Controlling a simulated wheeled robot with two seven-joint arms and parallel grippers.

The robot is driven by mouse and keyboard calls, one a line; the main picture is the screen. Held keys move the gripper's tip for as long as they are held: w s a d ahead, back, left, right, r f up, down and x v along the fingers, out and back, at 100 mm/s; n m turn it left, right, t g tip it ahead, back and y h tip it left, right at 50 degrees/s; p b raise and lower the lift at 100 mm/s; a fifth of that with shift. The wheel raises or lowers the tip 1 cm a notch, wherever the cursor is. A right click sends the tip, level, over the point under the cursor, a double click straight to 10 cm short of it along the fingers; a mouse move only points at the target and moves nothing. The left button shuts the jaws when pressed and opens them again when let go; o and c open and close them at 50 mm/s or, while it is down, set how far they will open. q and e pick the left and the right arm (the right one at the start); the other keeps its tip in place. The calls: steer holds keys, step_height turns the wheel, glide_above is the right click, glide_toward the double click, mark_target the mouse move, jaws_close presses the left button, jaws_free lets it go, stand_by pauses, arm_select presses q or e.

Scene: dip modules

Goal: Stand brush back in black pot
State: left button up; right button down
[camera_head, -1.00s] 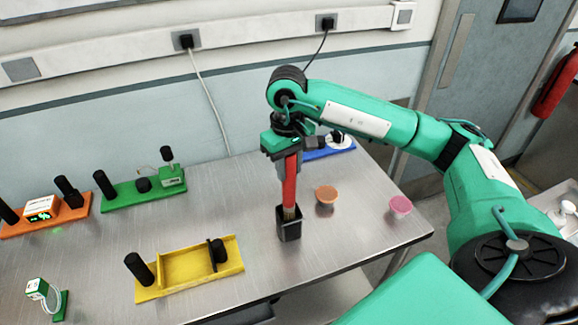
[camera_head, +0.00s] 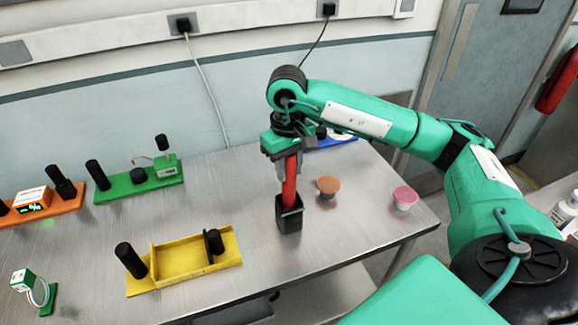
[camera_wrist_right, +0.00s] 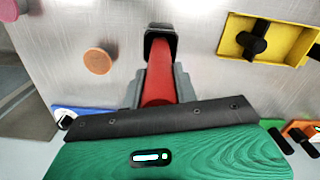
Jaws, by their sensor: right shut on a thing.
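The black pot (camera_head: 289,220) stands on the metal table, right of the yellow tray. The brush (camera_head: 289,182) has a red handle and is upright, its lower end inside the pot; its bristles are hidden by the pot walls. My right gripper (camera_head: 287,160) is above the pot and shut on the red handle. In the right wrist view the red handle (camera_wrist_right: 160,75) runs from between the fingers into the black pot (camera_wrist_right: 160,42). My left gripper is not in view.
A yellow tray (camera_head: 180,265) with black posts lies left of the pot. Green (camera_head: 140,187), orange and blue modules sit farther back.

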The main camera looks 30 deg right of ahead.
steer(key=c, duration=1)
jaws_free()
steer(key=shift+r, duration=0.1)
steer(key=shift+r, duration=0.25)
steer(key=r, duration=1.3)
steer(key=shift+w+b, duration=0.2)
steer(key=shift+b, duration=0.1)
